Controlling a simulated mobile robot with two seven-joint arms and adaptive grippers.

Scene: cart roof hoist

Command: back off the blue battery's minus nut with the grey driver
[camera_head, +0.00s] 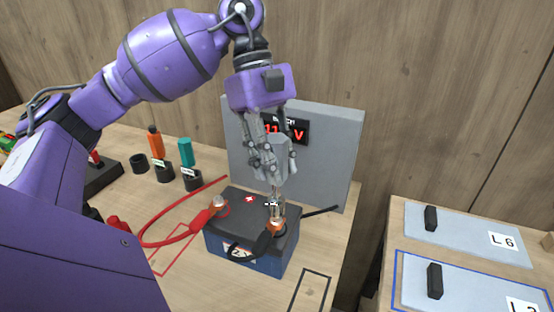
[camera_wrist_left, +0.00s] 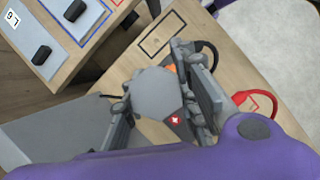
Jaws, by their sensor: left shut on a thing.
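The blue battery (camera_head: 268,262) has a dark top and stands on the wooden bench. Its minus terminal (camera_head: 276,226), with an orange-copper clamp and a black lead, is at the top right. My left gripper (camera_head: 272,168) is above this terminal, shut on the grey driver (camera_head: 283,160). The driver points down, and its metal shaft end is at the minus nut; I cannot tell how fully it seats. In the left wrist view the driver's six-sided grey end (camera_wrist_left: 158,95) sits between the fingers (camera_wrist_left: 160,98) and hides the nut. My right gripper is not in view.
A red clamp and lead (camera_head: 205,218) sit at the plus post. Behind stands a grey panel (camera_head: 330,160) with a red voltage display. Orange (camera_head: 156,142) and teal (camera_head: 185,152) drivers stand in black holders at left. Plates marked L6 (camera_head: 465,230) lie on the right-hand bench.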

